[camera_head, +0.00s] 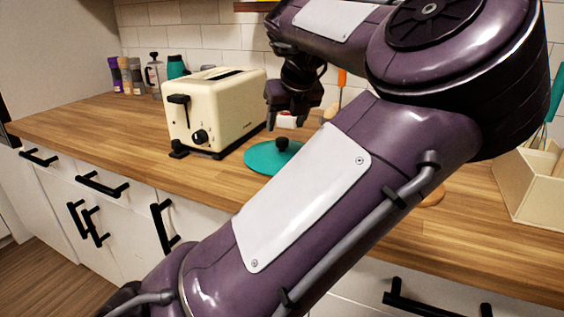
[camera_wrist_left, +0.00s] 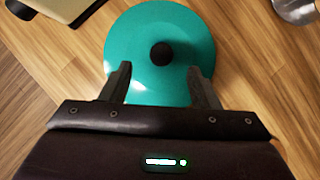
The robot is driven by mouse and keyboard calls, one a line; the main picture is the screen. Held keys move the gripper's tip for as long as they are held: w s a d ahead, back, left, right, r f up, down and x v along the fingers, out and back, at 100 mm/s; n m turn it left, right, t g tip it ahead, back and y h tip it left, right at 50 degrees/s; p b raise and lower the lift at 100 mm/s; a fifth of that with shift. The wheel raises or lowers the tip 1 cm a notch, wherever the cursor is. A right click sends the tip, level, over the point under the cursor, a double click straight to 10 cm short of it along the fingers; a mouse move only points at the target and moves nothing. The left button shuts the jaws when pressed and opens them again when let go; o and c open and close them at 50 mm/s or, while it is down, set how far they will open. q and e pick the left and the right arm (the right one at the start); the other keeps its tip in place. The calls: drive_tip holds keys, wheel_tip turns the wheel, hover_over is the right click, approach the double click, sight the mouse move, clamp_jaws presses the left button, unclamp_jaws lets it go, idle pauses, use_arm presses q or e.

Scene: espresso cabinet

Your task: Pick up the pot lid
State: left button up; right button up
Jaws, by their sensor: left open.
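The pot lid (camera_head: 262,157) is a teal disc with a black knob, lying on the wooden counter right of the toaster. My arm hides part of its right side in the head view. In the left wrist view the lid (camera_wrist_left: 150,83) lies below the gripper, and its knob (camera_wrist_left: 161,54) shows just beyond and between the fingertips. My left gripper (camera_head: 290,122) is above the lid in the head view. In the wrist view its two fingers (camera_wrist_left: 157,70) are apart with nothing between them. My right gripper is in neither view.
A cream toaster (camera_head: 222,112) stands close left of the lid. Spice jars (camera_head: 126,77), a French press (camera_head: 154,76) and a teal container (camera_head: 176,67) stand along the wall. A cream utensil box (camera_head: 525,190) stands at the right. The counter's left part (camera_head: 85,122) is clear.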

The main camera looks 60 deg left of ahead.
sight(282, 139)
use_arm(q)
drive_tip(key=shift+a+f, duration=0.2)
drive_tip(key=shift+f, duration=0.25)
drive_tip(key=x, duration=0.6)
drive_tip(key=shift+w+b, duration=0.1)
drive_tip(key=shift+b, duration=0.2)
drive_tip(key=shift+w+a+f, duration=0.1)
drive_tip(key=shift+a+f, duration=0.15)
drive_tip(key=shift+f, duration=0.05)
drive_tip(key=shift+d+r, duration=0.1)
drive_tip(key=shift+c, duration=0.8)
drive_tip(key=c, duration=1)
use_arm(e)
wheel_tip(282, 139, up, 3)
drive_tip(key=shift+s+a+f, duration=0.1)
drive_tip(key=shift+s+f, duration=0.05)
